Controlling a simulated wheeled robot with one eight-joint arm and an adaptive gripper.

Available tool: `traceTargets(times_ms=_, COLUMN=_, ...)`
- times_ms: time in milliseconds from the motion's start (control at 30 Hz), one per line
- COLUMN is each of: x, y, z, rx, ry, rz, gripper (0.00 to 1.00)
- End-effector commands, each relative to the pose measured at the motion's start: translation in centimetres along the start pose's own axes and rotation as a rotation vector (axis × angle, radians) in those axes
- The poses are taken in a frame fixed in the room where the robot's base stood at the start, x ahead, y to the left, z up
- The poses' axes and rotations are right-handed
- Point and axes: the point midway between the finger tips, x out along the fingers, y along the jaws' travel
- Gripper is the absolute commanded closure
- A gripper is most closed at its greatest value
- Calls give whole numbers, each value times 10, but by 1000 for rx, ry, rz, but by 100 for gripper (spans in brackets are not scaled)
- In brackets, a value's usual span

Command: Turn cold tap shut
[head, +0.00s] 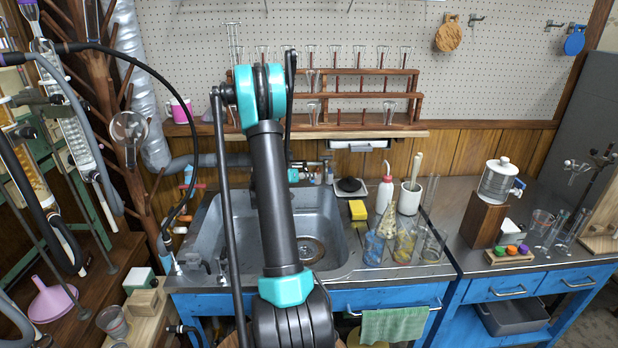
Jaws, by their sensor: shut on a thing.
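The sink (338,222) is a grey metal basin set in the worktop, left of the middle in the head view. My arm reaches over it and hides part of the basin and the wall behind. My gripper (316,176) is small and partly hidden at the sink's back edge, right of my arm. It is closed at the tap fittings (327,163) there. The cold tap's handle cannot be made out clearly between the fingers, and its turn angle cannot be read.
A yellow sponge (357,210), a white wash bottle (385,194), a white brush pot (410,198) and glassware (374,248) crowd the sink's right side. A wooden rack (388,84) of glass tubes hangs above. Glass columns and hoses stand at the left.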

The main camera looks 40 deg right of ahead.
Motion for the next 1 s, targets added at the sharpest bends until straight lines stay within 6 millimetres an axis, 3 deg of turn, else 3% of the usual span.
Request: traceTargets(times_ms=1000, x=-7, y=-10, z=0, rx=323, ry=-287, rz=-286, gripper=100)
